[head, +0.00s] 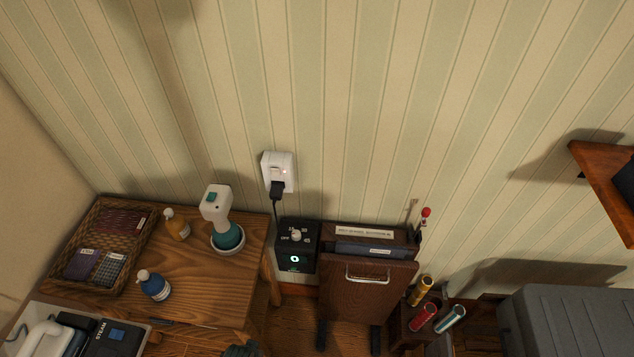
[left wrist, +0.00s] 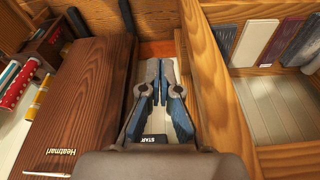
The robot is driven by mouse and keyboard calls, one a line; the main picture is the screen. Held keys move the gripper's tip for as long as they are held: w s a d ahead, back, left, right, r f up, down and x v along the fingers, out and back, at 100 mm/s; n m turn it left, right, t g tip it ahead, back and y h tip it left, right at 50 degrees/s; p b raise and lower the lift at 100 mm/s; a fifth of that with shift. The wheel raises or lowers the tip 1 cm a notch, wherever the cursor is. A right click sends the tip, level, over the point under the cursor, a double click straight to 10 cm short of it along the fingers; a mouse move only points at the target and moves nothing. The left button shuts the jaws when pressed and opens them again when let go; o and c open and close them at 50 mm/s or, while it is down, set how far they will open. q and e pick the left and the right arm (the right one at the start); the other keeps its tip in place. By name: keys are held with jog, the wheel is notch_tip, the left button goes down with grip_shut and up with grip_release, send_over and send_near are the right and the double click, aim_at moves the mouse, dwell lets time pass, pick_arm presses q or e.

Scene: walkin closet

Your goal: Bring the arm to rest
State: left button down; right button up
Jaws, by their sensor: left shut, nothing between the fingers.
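My left gripper (left wrist: 163,88) is in the middle of the left wrist view. Its two blue-grey fingers are shut together with nothing between them. It is over a gap between a dark brown wooden panel (left wrist: 82,100) lettered "Heatmari" on the left and a lighter wooden edge (left wrist: 215,85) on the right. A small dark label (left wrist: 155,140) lettered "START" shows partly below the fingers. In the head view, a dark teal shape at the bottom edge may be part of my left gripper; I cannot tell. My right gripper is in neither view.
In the head view, a wooden table (head: 200,285) holds a wicker tray (head: 140,250), bottles and a white-and-teal device (head: 218,215). A black control box (head: 296,247) stands by the brown press (head: 365,285), under a wall socket (head: 278,172). A grey case (head: 570,315) is at right.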

pick_arm(q)
jog(key=s+a+f, duration=0.1)
jog(key=s+f, duration=0.6)
jog(key=f, duration=0.6)
jog(key=s+a+f+g, duration=0.1)
jog(key=s+f, duration=0.7)
jog(key=f, duration=0.5)
jog(key=shift+a+g, duration=0.15)
jog(key=shift+g, duration=0.15)
